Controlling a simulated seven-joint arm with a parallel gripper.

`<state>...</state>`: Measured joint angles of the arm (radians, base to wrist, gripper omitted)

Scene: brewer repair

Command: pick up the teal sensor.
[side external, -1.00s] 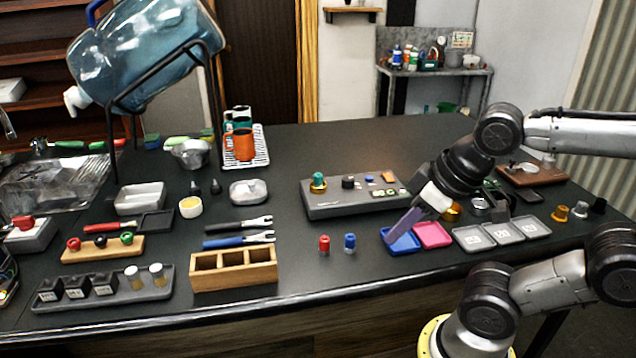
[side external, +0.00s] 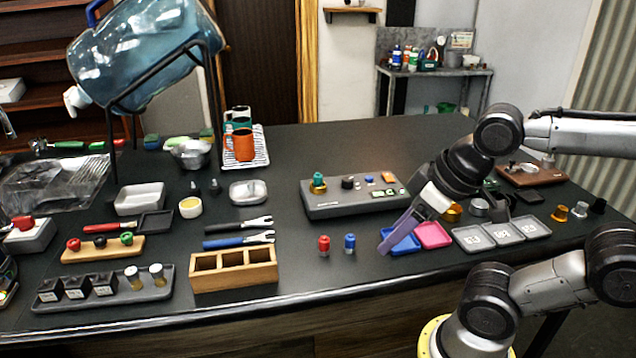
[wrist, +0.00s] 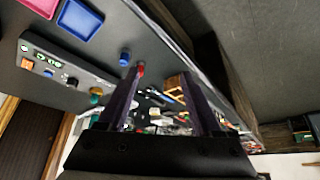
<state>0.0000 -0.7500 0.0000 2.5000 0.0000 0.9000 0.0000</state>
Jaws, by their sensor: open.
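The teal sensor (side external: 318,178) sits upright on a brass-coloured base at the left end of the grey panel (side external: 345,208). In the wrist view the teal sensor (wrist: 96,91) shows small, left of my fingers. My gripper (side external: 384,248) is open and empty, its purple fingers slanting down in front of the blue tray (side external: 407,243), to the right of the sensor and nearer the front edge. The wrist view shows the two fingers of my gripper (wrist: 160,75) spread apart with nothing held between them.
A red knob (side external: 324,244) and a blue knob (side external: 350,243) stand left of my fingers. A pink tray (side external: 433,235) and grey trays (side external: 505,244) lie to the right. A wooden box (side external: 233,283) is at left. The counter behind the panel is clear.

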